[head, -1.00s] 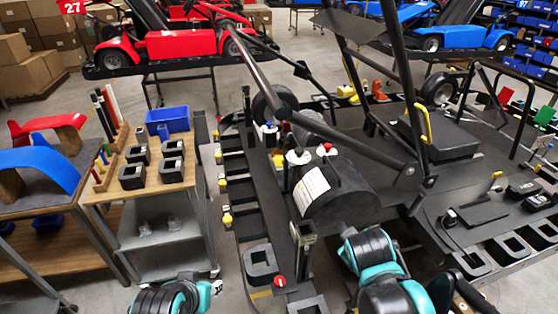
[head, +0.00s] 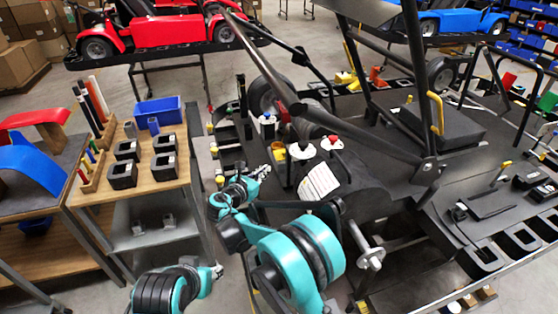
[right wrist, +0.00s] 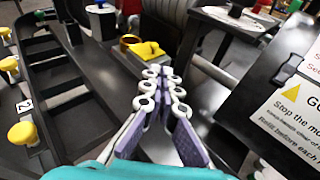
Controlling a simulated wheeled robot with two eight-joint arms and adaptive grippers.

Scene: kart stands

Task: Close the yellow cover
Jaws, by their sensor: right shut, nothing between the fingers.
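In the head view a small yellow patch (head: 280,154) shows beside the white cap, right of my right gripper. I cannot tell how far the cover stands open. My right gripper (head: 262,172) is shut and empty, its ringed fingertips (right wrist: 161,82) close together and pointing toward the cover. Any contact is unclear. Of my left arm, a small grey tip (head: 216,271) shows low in the head view; its jaw state is unclear.
A white cap (head: 300,150) and a red-knobbed part (head: 332,143) stand near the cover. A dark housing with a white warning label (head: 319,181) lies to the right. Yellow knobs (right wrist: 22,133) line the left rail. The kart's frame bars (head: 340,125) cross overhead.

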